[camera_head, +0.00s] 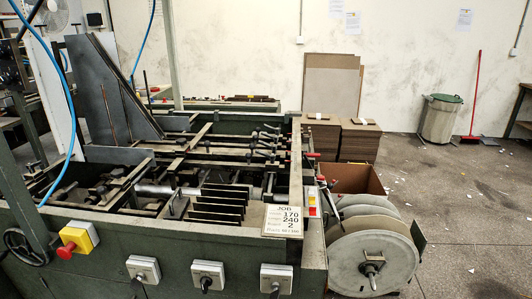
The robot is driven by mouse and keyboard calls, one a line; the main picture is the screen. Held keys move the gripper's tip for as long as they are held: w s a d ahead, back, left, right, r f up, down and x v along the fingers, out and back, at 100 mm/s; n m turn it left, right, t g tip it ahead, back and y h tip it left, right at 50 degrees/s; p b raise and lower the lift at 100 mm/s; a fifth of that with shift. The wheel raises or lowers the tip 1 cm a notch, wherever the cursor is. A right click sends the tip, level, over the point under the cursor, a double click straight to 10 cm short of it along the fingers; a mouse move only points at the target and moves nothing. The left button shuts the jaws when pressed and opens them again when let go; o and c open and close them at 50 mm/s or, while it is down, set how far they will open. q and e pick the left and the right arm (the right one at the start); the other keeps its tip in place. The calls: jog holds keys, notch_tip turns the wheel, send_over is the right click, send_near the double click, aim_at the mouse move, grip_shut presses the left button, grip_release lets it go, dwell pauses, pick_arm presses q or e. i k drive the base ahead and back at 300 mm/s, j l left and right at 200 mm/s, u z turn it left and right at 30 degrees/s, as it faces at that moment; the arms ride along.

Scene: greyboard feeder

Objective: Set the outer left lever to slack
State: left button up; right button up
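The green greyboard feeder (120,225) fills the left and middle of the head view. A group of small levers with dark knobs (266,140) stands on its bars toward the right. They overlap, and I cannot tell which is the outer left lever or whether any is slack. A red-tipped handle (314,155) sticks out at the feeder's right side. Neither of my grippers is in view.
A job card (283,220) lies on the front rail. A yellow box with a red button (77,239) and several grey switch boxes (207,275) line the front. Large discs (370,258) stand at the right. Open floor (470,220) lies beyond.

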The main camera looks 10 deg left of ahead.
aim_at(272, 157)
jog(key=i+l+z, duration=0.45)
jog(key=i+l, duration=0.4)
